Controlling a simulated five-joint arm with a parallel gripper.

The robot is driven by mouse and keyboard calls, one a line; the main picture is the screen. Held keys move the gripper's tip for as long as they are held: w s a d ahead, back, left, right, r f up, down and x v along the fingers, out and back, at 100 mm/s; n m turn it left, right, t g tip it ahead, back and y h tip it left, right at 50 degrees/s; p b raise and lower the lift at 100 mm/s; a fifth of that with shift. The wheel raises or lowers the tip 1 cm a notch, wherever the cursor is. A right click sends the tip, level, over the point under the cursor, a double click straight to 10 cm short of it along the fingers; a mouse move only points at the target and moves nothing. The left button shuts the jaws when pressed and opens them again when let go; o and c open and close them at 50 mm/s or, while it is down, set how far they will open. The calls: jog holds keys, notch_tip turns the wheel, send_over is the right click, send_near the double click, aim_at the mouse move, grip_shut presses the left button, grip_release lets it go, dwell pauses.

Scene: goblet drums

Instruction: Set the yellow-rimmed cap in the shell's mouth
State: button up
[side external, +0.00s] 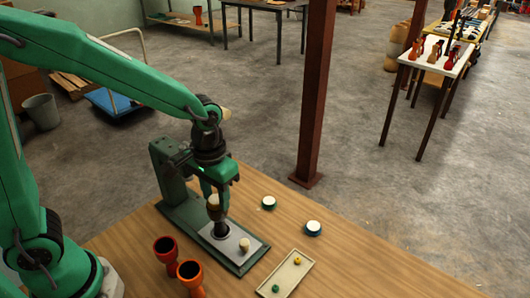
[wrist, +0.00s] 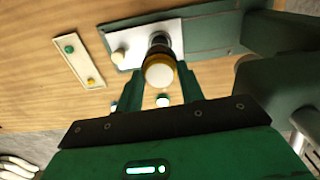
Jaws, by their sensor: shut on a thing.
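My gripper (side external: 215,206) points down over the green fixture and is shut on the yellow-rimmed cap. In the wrist view the cap's pale round face and yellow band (wrist: 159,73) show between my two fingertips (wrist: 160,69). A dark round piece (side external: 221,233) stands on the fixture's pale plate below the cap; in the wrist view it shows as a dark cylinder (wrist: 159,42) just beyond the cap. I cannot tell whether the cap touches it, or whether it is the shell. Two red-orange goblet shells (side external: 165,249) (side external: 190,276) stand open-mouthed at the left.
A cream knob (side external: 244,244) stands on the plate beside the dark piece. The fixture's green upright (side external: 170,175) rises behind my gripper. Two white caps with teal rims (side external: 268,202) (side external: 313,228) lie to the right. A shallow tray (side external: 280,285) holds green and yellow pieces.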

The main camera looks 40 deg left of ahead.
jog(key=o, duration=1.4)
jog(key=shift+r, duration=0.15)
jog(key=shift+r, duration=2.9)
